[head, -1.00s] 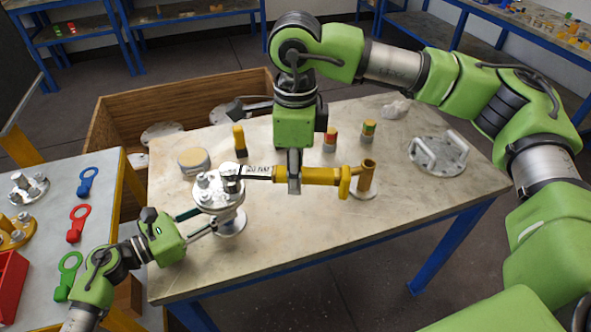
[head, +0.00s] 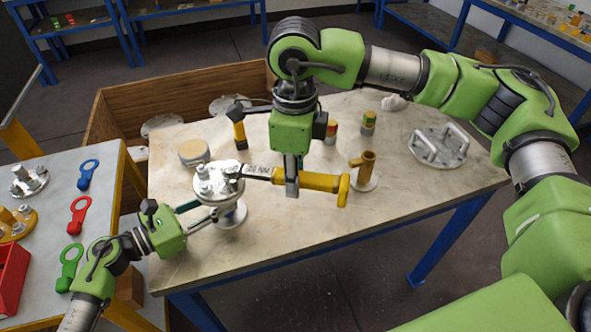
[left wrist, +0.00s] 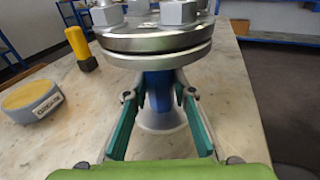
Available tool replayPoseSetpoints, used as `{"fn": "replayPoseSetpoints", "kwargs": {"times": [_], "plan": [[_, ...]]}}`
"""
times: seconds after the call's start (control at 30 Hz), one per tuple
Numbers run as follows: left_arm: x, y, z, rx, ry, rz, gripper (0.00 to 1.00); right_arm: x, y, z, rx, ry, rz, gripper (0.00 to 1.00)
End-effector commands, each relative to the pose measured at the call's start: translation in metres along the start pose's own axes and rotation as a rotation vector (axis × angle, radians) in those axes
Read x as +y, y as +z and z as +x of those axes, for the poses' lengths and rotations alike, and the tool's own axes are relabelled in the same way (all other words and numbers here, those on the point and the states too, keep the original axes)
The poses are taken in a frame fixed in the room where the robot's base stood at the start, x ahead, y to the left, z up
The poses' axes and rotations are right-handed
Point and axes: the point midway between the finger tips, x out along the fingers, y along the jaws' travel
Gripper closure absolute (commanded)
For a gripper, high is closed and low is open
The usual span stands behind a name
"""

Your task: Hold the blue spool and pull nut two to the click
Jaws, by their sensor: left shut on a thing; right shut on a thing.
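The spool, with its steel flanges (head: 222,190), stands upright on the pale table; its blue neck (left wrist: 158,90) shows in the left wrist view. My left gripper (left wrist: 160,110) is shut around the blue neck, below the flanges. Steel nuts (left wrist: 180,12) stand on the top flange; which one is nut two I cannot tell. A torque wrench with a yellow handle (head: 322,181) lies level, its head at a nut on the flange's right side. The exact seating is too small to tell. My right gripper (head: 291,188) is shut on the wrench handle from above.
A brass post (head: 366,168) stands just behind the handle's end. A round tin (head: 193,152) and a yellow-topped marker-like piece (head: 239,134) stand behind the spool. A handled flange plate (head: 438,147) lies at the right. The table's front right is clear.

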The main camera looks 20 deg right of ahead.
Motion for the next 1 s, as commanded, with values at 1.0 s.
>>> {"fn": "replayPoseSetpoints", "kwargs": {"times": [1.0], "plan": [[0.001,0.000,-0.001,0.000,0.003,0.001,0.56,0.001,0.001,-0.052,-0.003,-0.002,0.012,1.00]]}}
